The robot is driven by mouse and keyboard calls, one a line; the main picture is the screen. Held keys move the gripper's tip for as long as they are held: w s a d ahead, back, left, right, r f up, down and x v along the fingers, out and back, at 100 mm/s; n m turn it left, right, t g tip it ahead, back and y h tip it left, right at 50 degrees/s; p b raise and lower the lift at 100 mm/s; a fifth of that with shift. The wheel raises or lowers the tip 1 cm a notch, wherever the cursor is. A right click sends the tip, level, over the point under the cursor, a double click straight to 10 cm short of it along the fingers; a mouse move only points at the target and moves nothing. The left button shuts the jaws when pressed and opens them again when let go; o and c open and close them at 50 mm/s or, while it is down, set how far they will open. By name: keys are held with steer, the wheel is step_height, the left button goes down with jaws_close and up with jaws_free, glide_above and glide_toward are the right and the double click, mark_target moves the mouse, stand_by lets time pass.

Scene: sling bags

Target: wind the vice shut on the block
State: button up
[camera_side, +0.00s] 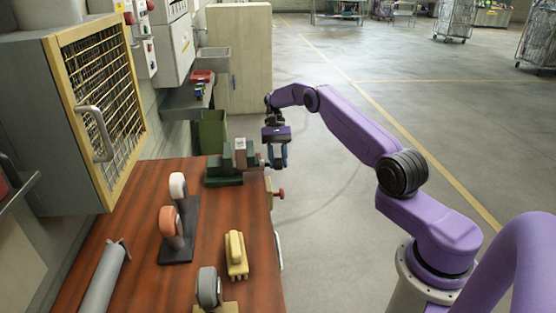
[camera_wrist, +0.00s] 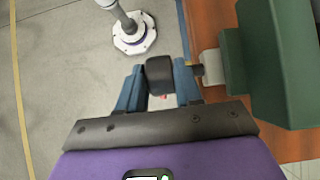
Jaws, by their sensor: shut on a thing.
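The green vice (camera_side: 224,181) stands at the far right corner of the wooden bench, and its green body also fills the right of the wrist view (camera_wrist: 272,70). A brownish block with a pale top (camera_side: 240,155) stands upright between the vice jaws; I cannot tell whether both jaws touch it. My gripper (camera_side: 277,160) is at the vice's right end, just beyond the bench edge. In the wrist view its blue fingers are shut on the dark vice handle (camera_wrist: 160,75). A short shaft (camera_wrist: 208,68) runs from there toward the vice. The block is not visible in the wrist view.
The wooden bench (camera_side: 150,250) also holds orange and grey wheel-like items on stands (camera_side: 172,225), a yellow brush-like piece (camera_side: 236,255) and a grey cylinder (camera_side: 104,280). A mesh-fronted cabinet (camera_side: 100,100) hangs at left. A red knob (camera_side: 280,194) sticks out below the gripper.

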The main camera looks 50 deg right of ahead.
mark_target(279, 158)
steer(key=o, duration=1)
steer(key=shift+c, duration=0.2)
step_height(279, 158, up, 4)
steer(key=shift+s+f, duration=0.15)
steer(key=shift+f, duration=0.05)
steer(key=shift+s+a+r, duration=0.15)
steer(key=shift+s+r, duration=0.1)
steer(key=shift+r, duration=0.05)
steer(key=s+a+r, duration=0.4)
steer(key=s+r, duration=0.5)
steer(key=s, duration=0.3)
steer(key=shift+s, duration=0.3)
